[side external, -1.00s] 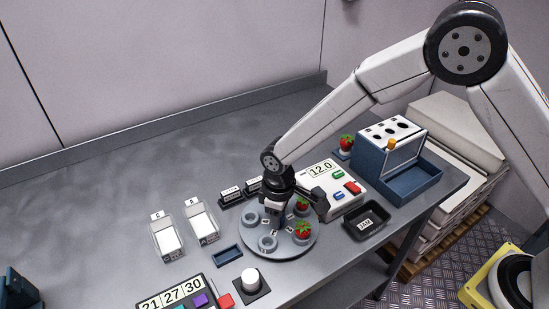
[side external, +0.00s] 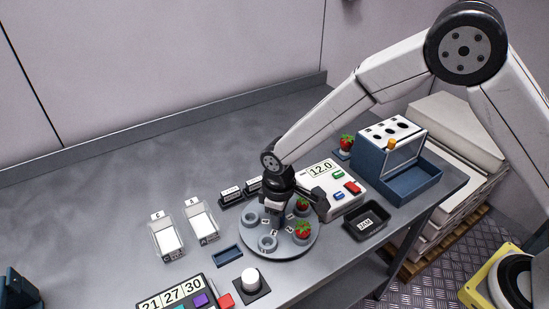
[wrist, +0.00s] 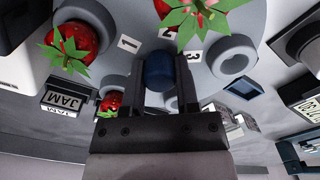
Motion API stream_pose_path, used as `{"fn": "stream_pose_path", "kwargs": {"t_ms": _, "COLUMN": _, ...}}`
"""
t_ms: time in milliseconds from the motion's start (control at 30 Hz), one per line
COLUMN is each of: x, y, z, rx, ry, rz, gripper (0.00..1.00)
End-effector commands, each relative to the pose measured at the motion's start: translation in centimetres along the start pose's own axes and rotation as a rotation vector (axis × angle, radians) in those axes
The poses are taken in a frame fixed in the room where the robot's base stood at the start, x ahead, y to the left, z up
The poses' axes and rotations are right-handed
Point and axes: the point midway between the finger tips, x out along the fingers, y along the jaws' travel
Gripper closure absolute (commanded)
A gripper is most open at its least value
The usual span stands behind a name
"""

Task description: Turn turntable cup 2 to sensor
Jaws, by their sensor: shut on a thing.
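The grey round turntable (side external: 278,252) stands near the table's front edge. My gripper (side external: 272,208) points down over its middle. In the wrist view my gripper (wrist: 161,75) is shut on the blue centre knob (wrist: 159,71). Number labels 1, 2 and 3 show around the knob. A strawberry (wrist: 70,48) is by label 1, another strawberry (wrist: 190,14) is by label 2, and an empty grey cup (wrist: 235,57) is by label 3. In the side view two strawberries sit on the right side of the turntable and empty cups (side external: 267,243) on its left. I cannot tell which part is the sensor.
A white box reading 12.0 (side external: 322,171) and a black JAM tray (side external: 366,221) stand close on the right. A blue rack (side external: 376,165) is behind them. Clear bins (side external: 167,236), a small blue tray (side external: 227,255) and a white button (side external: 250,278) stand to the left and front.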

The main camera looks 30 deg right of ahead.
Motion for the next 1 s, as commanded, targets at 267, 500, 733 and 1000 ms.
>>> {"fn": "stream_pose_path", "kwargs": {"t_ms": 267, "x": -0.11, "y": 0.03, "z": -0.05, "rx": -0.005, "ry": 0.001, "rz": 0.001, "gripper": 1.0}}
{"fn": "stream_pose_path", "kwargs": {"t_ms": 500, "x": -0.12, "y": 0.03, "z": -0.05, "rx": -0.041, "ry": 0.001, "rz": 0.001, "gripper": 1.0}}
{"fn": "stream_pose_path", "kwargs": {"t_ms": 733, "x": -0.12, "y": 0.02, "z": -0.06, "rx": -0.116, "ry": 0.001, "rz": 0.0, "gripper": 1.0}}
{"fn": "stream_pose_path", "kwargs": {"t_ms": 1000, "x": -0.13, "y": 0.0, "z": -0.06, "rx": -0.243, "ry": 0.001, "rz": 0.0, "gripper": 1.0}}
